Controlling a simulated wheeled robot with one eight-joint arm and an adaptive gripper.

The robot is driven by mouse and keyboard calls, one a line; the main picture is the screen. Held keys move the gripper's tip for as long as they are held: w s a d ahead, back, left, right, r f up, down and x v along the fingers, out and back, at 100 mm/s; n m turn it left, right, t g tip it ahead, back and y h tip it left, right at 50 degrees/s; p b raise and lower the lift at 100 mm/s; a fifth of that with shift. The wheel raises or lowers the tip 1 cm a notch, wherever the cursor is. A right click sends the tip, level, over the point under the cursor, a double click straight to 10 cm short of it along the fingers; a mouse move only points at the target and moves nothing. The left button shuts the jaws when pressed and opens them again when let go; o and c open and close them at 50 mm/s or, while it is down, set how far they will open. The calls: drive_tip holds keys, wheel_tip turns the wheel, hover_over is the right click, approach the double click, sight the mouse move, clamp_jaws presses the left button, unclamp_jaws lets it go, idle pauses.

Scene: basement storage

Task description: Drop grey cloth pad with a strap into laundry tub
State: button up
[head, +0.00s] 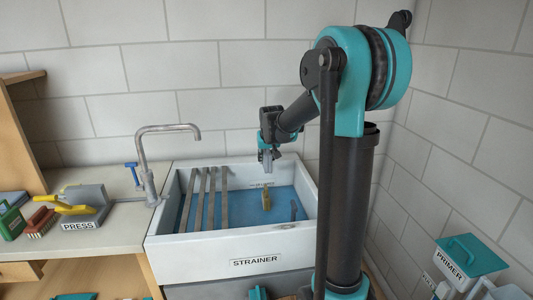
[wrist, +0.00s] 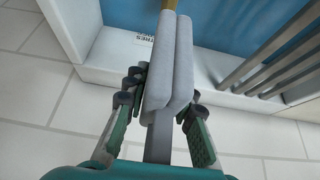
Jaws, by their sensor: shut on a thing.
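The grey cloth pad (wrist: 168,70) is folded into two thick light-grey layers, with a darker grey strap (wrist: 158,135) running back between the fingers in the wrist view. My gripper (wrist: 160,98) is shut on it. In the head view my gripper (head: 268,146) is above the back part of the tub, and the pad hangs below it as a small grey shape (head: 266,160). The white laundry tub (head: 230,243) holds blue water and has a STRAINER label on its front. The pad is apart from the water, as far as I can tell.
Several grey bars (head: 211,200) lie across the tub's left part. A yellowish-brown item (head: 266,202) is in the water, with open water around it. A tap (head: 150,165) stands at the left, beside a counter with a PRESS block (head: 83,207). A wall closes the back.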

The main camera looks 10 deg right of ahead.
drive_tip(key=shift+f, duration=0.6)
drive_tip(key=o, duration=1.1)
drive_tip(key=shift+r, duration=0.1)
drive_tip(key=v, duration=1.1)
drive_tip(key=shift+s+r, duration=0.25)
drive_tip(key=shift+r, duration=0.1)
